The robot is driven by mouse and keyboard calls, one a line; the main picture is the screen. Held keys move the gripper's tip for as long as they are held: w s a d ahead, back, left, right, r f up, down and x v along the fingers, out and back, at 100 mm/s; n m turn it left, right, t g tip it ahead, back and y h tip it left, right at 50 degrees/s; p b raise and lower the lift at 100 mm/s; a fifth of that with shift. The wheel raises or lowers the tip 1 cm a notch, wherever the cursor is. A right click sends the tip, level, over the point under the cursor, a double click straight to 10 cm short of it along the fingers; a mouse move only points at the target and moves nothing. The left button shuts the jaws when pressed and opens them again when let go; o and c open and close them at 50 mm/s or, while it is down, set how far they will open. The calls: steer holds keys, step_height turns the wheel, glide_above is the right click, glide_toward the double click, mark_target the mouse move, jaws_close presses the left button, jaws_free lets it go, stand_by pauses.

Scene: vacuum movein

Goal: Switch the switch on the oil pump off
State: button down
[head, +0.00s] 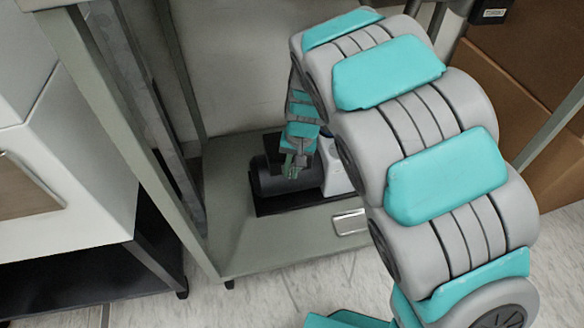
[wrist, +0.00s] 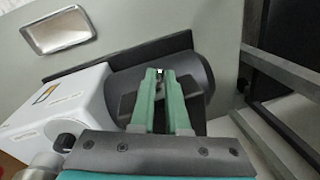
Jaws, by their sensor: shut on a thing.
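The oil pump sits on a low grey-green shelf. In the head view its black motor cylinder (head: 262,178) is left of its pale housing (head: 336,176), which my arm partly hides. In the wrist view the white housing (wrist: 68,98) is at left and the dark motor (wrist: 195,75) is behind my fingers. My gripper (head: 293,172) points down at the motor. In the wrist view its green fingertips (wrist: 160,73) are close together over a dark box (wrist: 128,107) on the motor, shut on the small switch there. The fingers mostly hide the switch, so its position cannot be told.
The frame's upright posts (head: 125,120) stand left of the pump. A silver dish (head: 349,222) lies on the shelf (head: 275,245) near its front edge and also shows in the wrist view (wrist: 59,30). A white cabinet (head: 75,170) is at left and brown boxes (head: 535,50) at right.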

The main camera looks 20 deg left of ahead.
steer(key=c, duration=0.9)
jaws_free()
steer(key=r, duration=0.5)
steer(key=d+r, duration=0.1)
steer(key=r, duration=0.1)
steer(key=shift+w+r+p, duration=0.1)
steer(key=shift+r+p, duration=0.2)
steer(key=shift+r, duration=0.05)
